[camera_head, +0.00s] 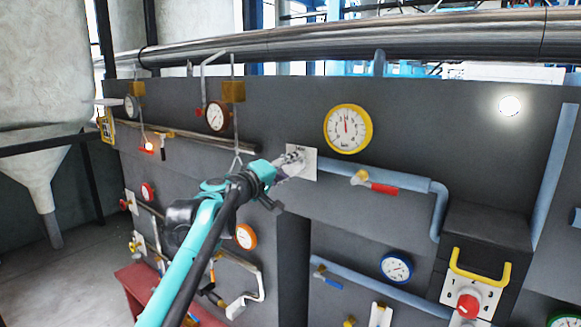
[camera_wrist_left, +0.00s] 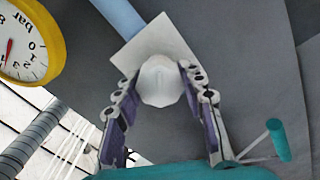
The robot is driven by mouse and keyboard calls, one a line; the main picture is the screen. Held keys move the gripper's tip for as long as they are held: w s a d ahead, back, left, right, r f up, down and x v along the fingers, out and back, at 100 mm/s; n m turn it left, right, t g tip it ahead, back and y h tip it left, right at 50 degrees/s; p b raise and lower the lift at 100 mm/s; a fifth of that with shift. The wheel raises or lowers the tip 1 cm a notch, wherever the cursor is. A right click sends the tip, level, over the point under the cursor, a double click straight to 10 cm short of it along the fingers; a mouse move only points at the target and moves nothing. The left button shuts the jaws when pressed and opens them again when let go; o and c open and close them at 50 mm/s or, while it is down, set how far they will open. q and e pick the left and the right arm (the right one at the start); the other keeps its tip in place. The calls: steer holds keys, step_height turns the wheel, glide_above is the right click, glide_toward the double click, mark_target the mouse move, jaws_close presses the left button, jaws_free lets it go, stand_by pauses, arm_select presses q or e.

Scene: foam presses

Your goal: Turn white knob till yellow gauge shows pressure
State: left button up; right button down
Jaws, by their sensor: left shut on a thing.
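The white knob (camera_wrist_left: 161,82) sits on a white square plate (camera_wrist_left: 150,47) on the dark panel. In the left wrist view my left gripper (camera_wrist_left: 160,95) has its two fingers on either side of the knob and is shut on it. In the head view the left gripper (camera_head: 287,165) reaches the plate (camera_head: 304,161) and mostly hides the knob. The yellow gauge (camera_head: 347,129) is up and right of the plate, with its needle pointing about straight up. Part of the yellow gauge (camera_wrist_left: 27,42) also shows in the left wrist view. My right gripper is not in view.
A blue pipe (camera_head: 395,178) with a red-handled valve (camera_head: 378,185) runs right from near the plate. A dark box with a red knob (camera_head: 468,305) and yellow handle stands at lower right. Other gauges and pipes cover the panel. A red bench (camera_head: 143,290) is at lower left.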

arm_select(q)
steer(key=shift+f, duration=0.1)
stand_by(0.5)
steer(key=o, duration=1.2)
steer(key=shift+c, duration=0.2)
steer(key=shift+s, duration=0.1)
steer(key=v, duration=1.1)
steer(key=shift+s+a, duration=0.2)
steer(key=shift+s, duration=0.15)
